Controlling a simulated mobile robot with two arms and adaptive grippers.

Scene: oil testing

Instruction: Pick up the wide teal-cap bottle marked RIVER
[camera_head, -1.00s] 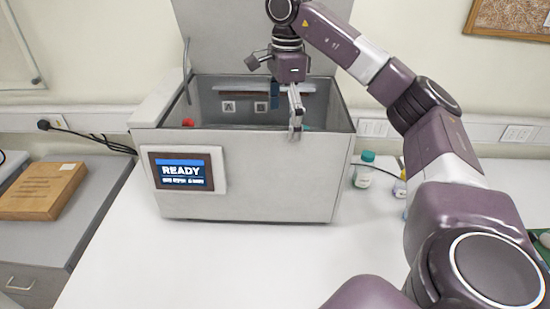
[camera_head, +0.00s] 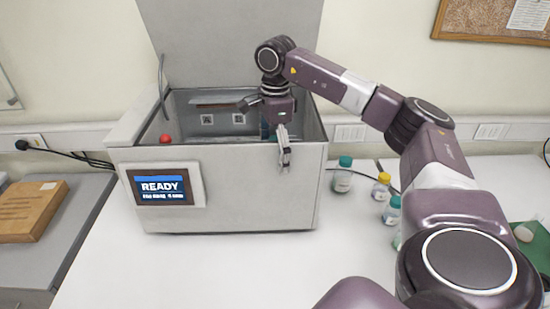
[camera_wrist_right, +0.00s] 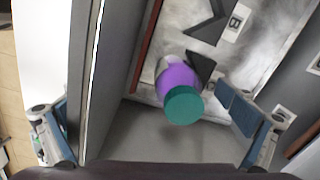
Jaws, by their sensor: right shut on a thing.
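My right gripper (camera_head: 275,140) is at the grey tester's front wall (camera_head: 225,180). In the right wrist view its fingers (camera_wrist_right: 147,125) stand on either side of that wall, one outside and one inside; their contact points are hidden. A teal-capped bottle (camera_wrist_right: 183,103) with a purple body shows inside the tester between the fingers, not visibly touching either; no marking is readable. On the bench right of the tester stand a teal-cap bottle (camera_head: 343,177) and a smaller blue-green-cap bottle (camera_head: 392,211), labels too small to read. My left gripper is not in view.
The tester's lid (camera_head: 230,40) is up, and its screen (camera_head: 160,189) reads READY. A yellow-cap bottle (camera_head: 381,187) stands among the bench bottles. A green tray (camera_head: 541,245) is at far right, partly behind my right arm. The white bench front is clear.

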